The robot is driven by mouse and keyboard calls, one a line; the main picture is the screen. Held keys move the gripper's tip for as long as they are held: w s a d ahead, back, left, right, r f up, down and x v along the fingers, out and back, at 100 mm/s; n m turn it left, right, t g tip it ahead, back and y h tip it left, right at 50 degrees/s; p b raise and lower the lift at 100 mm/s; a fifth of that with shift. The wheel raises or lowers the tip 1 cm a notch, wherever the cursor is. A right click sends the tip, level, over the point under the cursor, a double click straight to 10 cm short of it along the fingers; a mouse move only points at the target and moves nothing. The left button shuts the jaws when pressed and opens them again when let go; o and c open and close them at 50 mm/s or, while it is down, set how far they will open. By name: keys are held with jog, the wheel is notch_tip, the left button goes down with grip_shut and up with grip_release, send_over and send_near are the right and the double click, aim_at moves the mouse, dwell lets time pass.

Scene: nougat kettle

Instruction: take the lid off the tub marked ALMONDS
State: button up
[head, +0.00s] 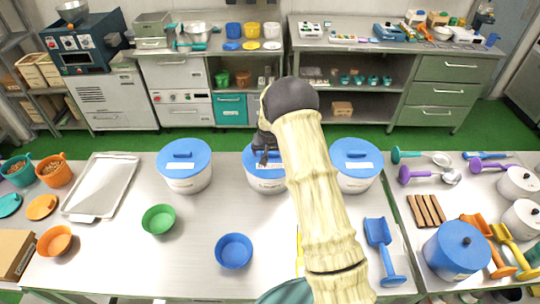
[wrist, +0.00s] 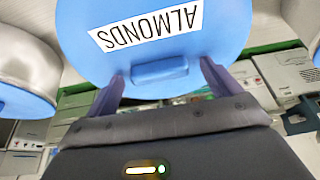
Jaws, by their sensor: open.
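The tub marked ALMONDS (head: 265,184) is the middle one of three white tubs with blue lids on the steel counter. Its blue lid (head: 250,163) is on, partly hidden by my arm. In the wrist view the lid (wrist: 220,38) fills the top, with a white label reading ALMONDS and a blue handle block (wrist: 160,71). My gripper (head: 264,157) is over this lid. In the wrist view its open fingers (wrist: 163,80) stand on either side of the handle, with gaps visible. I cannot tell how deep the fingertips reach.
Similar tubs stand left (head: 188,181) and right (head: 357,180) of the middle one. In front are a green bowl (head: 158,219), a blue bowl (head: 233,251) and a blue scoop (head: 382,248). A metal tray (head: 101,187) lies left. Bare counter shows between tray and bowls.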

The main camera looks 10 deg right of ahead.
aim_at(270, 153)
dwell(0.4)
jog(key=c, duration=1.1)
jog(key=shift+r, duration=0.1)
notch_tip(270, 153, up, 10)
jog(key=b, duration=0.3)
jog(key=shift+r+p, duration=0.75)
jog(key=shift+r, duration=0.7)
